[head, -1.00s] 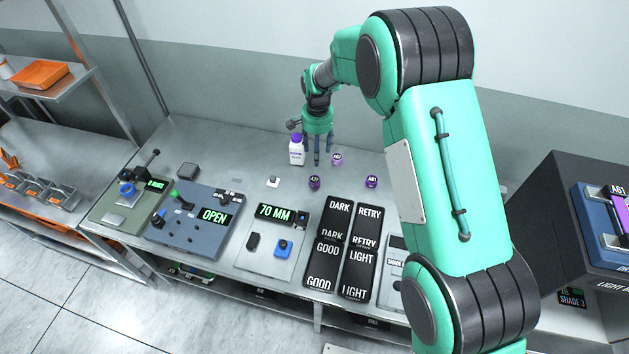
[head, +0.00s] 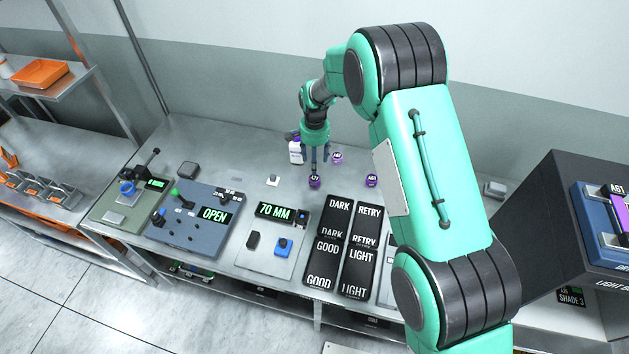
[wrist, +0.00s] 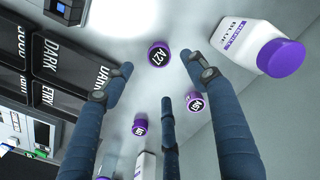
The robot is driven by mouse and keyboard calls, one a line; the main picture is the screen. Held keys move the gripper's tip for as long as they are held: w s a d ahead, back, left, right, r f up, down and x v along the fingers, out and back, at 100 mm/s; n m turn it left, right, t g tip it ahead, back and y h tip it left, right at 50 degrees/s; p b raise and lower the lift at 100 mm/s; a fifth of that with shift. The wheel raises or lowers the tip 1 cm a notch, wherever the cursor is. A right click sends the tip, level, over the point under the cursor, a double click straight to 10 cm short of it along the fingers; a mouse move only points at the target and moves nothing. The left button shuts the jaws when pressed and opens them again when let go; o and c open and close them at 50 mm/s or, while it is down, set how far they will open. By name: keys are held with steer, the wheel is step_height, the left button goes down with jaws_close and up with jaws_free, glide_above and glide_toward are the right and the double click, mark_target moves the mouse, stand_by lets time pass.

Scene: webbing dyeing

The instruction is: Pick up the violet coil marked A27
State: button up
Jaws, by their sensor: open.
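The violet coil marked A27 (head: 315,182) stands on the steel bench with its dark labelled top facing up. In the wrist view the A27 coil (wrist: 159,55) lies between the spread fingertips, a little beyond them, with no visible contact. My gripper (head: 314,163) is open and empty, its fingers pointing down at the coil's back edge in the head view. In the wrist view my gripper (wrist: 158,78) shows three dark fingers spread apart. Two other violet coils, A62 (head: 337,158) and A61 (head: 372,181), stand to the right.
A white bottle with a violet cap (head: 296,152) stands close to the left of my gripper; it also shows in the wrist view (wrist: 243,38). Black label plates (head: 340,222) and a 70 MM device (head: 272,240) lie in front. Bare bench lies left of the bottle.

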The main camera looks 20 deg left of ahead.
mark_target(315, 178)
steer(key=shift+f, duration=1.9)
steer(key=shift+f, duration=2.6)
steer(key=c, duration=1.2)
steer(key=shift+r, duration=0.15)
step_height(315, 178, up, 10)
